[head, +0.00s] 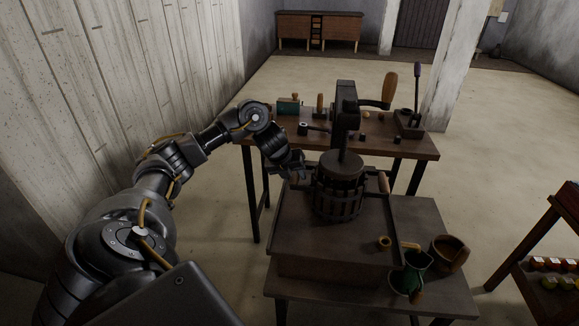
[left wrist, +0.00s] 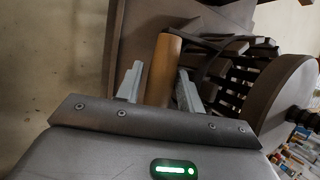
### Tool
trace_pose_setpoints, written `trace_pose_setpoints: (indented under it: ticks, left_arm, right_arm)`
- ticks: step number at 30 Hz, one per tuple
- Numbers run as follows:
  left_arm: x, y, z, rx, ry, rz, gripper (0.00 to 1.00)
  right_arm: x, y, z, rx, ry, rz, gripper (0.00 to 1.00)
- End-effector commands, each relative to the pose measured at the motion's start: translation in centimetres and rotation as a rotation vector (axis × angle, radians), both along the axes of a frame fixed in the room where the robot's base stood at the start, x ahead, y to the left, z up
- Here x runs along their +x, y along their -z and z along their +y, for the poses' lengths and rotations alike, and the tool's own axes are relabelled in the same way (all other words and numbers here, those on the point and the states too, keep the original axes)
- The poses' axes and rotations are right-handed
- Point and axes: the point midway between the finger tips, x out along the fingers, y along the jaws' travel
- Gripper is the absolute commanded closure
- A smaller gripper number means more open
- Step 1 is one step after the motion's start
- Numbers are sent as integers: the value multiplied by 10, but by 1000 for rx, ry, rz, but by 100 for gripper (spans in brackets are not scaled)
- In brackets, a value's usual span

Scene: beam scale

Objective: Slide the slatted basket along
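The slatted basket (head: 338,200) is a dark, round tub of upright slats under the press, standing on a dark wooden tray (head: 318,245). Its slats also show in the left wrist view (left wrist: 232,85), on the right. My left gripper (head: 297,172) is at the basket's left side. In the left wrist view its two grey fingers (left wrist: 160,90) are apart, one on each side of an orange-brown wooden handle (left wrist: 163,65); a gap shows at the left finger, and contact at the right finger is unclear. A similar handle (head: 384,182) shows on the basket's right. My right gripper is not in view.
The press's dark upright (head: 346,115) rises above the basket. A green jug (head: 412,272), a brown mug (head: 448,254) and a small wooden cup (head: 384,243) stand at the right front. A workbench (head: 415,147) with tools stands behind. Open floor lies to the left.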

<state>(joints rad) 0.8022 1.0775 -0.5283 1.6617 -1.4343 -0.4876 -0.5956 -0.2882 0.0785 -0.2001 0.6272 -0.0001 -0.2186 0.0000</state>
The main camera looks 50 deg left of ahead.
Motion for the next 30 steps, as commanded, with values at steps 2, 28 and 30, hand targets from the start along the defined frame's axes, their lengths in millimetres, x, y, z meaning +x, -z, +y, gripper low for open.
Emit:
trace_pose_setpoints:
  ticks: [2, 28, 30]
  left_arm:
    - [5, 9, 0, -2, -1, 2, 62]
    - [13, 23, 0, 0, 1, -1, 100]
    - [13, 23, 0, 0, 1, -1, 100]
  right_arm:
    - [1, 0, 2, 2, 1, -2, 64]
    - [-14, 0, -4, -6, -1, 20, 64]
    - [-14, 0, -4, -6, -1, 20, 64]
